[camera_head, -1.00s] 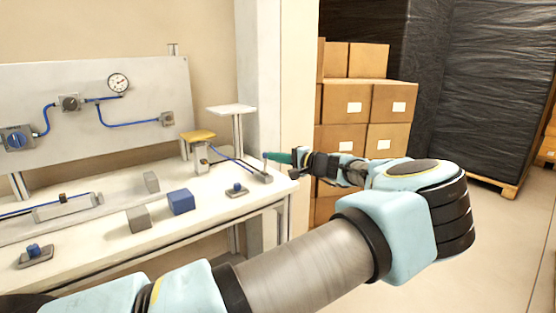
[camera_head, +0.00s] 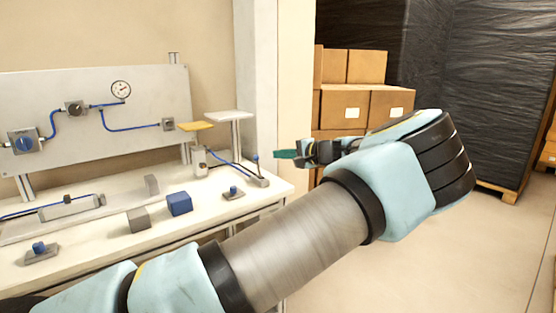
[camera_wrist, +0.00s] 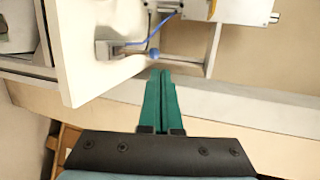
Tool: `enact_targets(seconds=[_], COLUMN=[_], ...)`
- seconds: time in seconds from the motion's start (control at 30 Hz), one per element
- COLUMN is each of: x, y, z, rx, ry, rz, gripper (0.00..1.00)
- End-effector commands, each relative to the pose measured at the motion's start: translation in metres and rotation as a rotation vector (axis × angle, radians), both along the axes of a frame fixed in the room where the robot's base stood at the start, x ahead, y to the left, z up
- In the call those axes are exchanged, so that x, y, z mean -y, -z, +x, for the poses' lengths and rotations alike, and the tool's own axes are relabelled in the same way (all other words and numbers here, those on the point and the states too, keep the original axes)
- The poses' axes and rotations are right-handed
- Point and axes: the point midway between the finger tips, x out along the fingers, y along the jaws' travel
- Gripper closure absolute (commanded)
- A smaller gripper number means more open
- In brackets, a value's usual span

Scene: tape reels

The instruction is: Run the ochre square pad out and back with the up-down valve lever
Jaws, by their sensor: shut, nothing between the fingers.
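The ochre square pad (camera_head: 197,126) stands raised above its grey cylinder (camera_head: 200,163). It is close to the left of a white plate on a post and at about a similar height. Its edge seems to show at the top of the wrist view (camera_wrist: 213,9). The valve lever has a blue knob (camera_head: 255,157) and rises from a grey valve base (camera_head: 258,180) at the bench's right end. The knob also shows in the wrist view (camera_wrist: 154,53), just beyond the fingertips. My gripper (camera_head: 277,154), with teal fingers (camera_wrist: 162,80), is shut, empty, right of the knob and apparently apart from it.
The white plate (camera_head: 229,115) stands on a post behind the valve. Blue hose joins the cylinder and valve. A blue block (camera_head: 179,203), grey block (camera_head: 138,219) and blue-knobbed fitting (camera_head: 233,192) sit on the bench. Cartons (camera_head: 350,105) stand behind my arm.

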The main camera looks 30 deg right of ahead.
Motion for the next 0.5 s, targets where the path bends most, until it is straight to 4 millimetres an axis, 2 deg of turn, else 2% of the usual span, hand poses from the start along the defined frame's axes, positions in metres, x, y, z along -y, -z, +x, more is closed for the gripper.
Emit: enact_targets(seconds=[0.5], x=[0.026], y=[-0.035], z=[-0.059], rx=[0.000], ry=[0.001], rz=[-0.001], gripper=[1.00])
